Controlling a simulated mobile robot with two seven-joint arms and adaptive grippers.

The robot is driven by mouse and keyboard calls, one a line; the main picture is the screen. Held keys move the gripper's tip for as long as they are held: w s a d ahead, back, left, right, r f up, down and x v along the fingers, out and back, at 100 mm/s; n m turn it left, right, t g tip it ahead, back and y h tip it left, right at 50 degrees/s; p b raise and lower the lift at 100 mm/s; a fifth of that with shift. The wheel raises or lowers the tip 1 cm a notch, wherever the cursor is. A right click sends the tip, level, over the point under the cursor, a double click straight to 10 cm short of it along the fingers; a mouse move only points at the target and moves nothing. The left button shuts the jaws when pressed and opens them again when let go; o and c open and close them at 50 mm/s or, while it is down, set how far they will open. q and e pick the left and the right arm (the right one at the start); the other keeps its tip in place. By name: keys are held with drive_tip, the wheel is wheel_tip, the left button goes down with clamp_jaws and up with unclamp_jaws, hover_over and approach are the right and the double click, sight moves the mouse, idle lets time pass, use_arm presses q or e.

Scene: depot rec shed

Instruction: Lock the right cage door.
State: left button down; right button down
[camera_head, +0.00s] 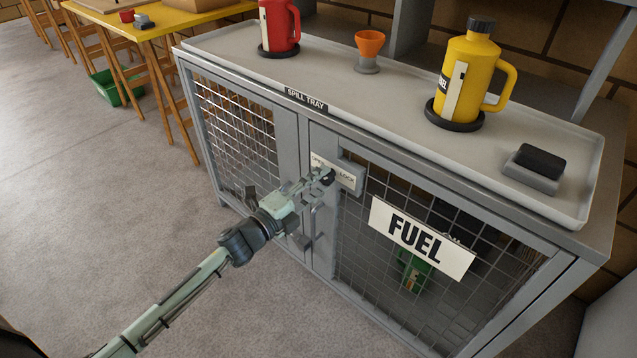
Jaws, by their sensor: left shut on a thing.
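The grey cage cabinet has two mesh doors. The right cage door (365,258) carries a white FUEL sign (421,238) and stands closed in its frame. Near its upper left corner is a lock plate (344,174) with the words OPEN and LOCK. My left gripper (325,178) is at this plate, shut on a small dark knob (328,176) that lies between the two words. The fingers hide part of the plate and the knob. The left cage door (238,133) is also closed. My right gripper is not in view.
On the spill tray (400,111) stand a red jug (279,24), an orange funnel (369,45), a yellow jug (469,75) and a dark block on a grey base (537,165). A green can (414,272) is behind the right mesh. Open floor lies at left, with a yellow table (165,17) beyond.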

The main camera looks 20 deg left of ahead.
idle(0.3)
use_arm(q)
drive_tip(key=c, duration=1)
unclamp_jaws()
drive_tip(key=shift+s, duration=0.15)
drive_tip(key=v, duration=1.1)
drive_tip(key=shift+s+a+r, duration=0.1)
drive_tip(key=shift+s+a, duration=0.05)
drive_tip(key=shift+s, duration=0.2)
